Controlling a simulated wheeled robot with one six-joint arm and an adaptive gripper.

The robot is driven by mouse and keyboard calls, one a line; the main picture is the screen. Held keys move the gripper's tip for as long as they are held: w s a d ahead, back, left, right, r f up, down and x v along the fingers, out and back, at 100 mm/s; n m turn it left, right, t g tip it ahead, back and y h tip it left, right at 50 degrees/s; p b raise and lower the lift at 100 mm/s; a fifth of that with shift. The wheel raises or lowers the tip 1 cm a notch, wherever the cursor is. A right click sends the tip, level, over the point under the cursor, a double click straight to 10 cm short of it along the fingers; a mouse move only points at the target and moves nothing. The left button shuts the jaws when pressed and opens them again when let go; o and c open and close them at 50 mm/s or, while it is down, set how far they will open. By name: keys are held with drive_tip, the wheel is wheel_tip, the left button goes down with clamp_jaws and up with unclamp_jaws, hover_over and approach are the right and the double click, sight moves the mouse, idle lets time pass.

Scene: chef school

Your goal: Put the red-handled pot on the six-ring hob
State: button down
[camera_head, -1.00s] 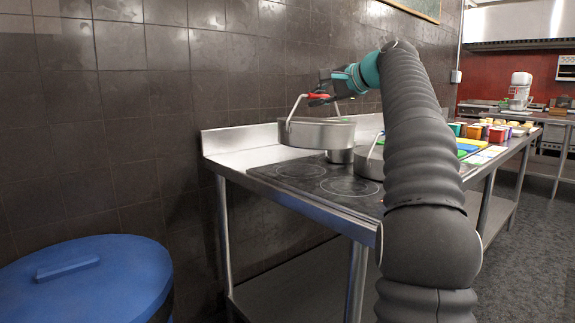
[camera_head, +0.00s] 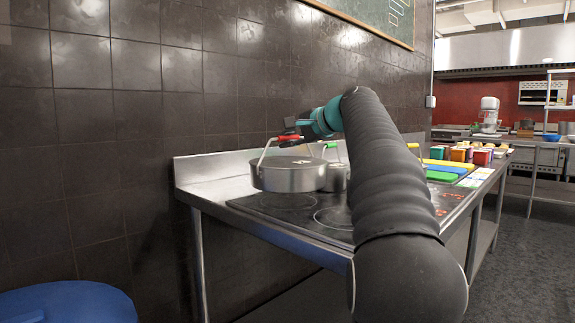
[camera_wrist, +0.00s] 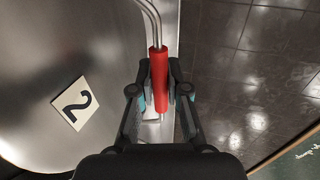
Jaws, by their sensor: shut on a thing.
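The red-handled pot (camera_head: 289,176) is a wide steel pot with a lid and a bail handle, over the rear left part of the black hob (camera_head: 268,205). My gripper (camera_head: 294,139) is shut on its red grip. In the wrist view, my gripper (camera_wrist: 160,95) has the red handle (camera_wrist: 159,78) between its fingers, and the lid (camera_wrist: 40,60) bears a label "2". I cannot tell whether the pot's base touches the hob. Ring outlines show in front of the pot. A green-handled pot (camera_head: 337,177) stands just right of it, partly hidden.
My arm covers the hob's right part. A yellow handle (camera_head: 413,147) shows beyond it. Coloured boards (camera_head: 447,170) and coloured containers (camera_head: 481,157) lie further along the counter. A tiled wall (camera_head: 100,120) backs the counter. A blue lid (camera_head: 70,303) is at the lower left.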

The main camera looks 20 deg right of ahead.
sight(276, 159)
drive_tip(key=shift+f+b, duration=0.75)
drive_tip(key=shift+f, duration=1.25)
drive_tip(key=shift+f, duration=0.1)
drive_tip(key=c, duration=1.2)
unclamp_jaws()
drive_tip(key=shift+f, duration=0.1)
drive_tip(key=shift+o, duration=0.2)
drive_tip(key=v, duration=1.2)
drive_tip(key=shift+s+d, duration=0.1)
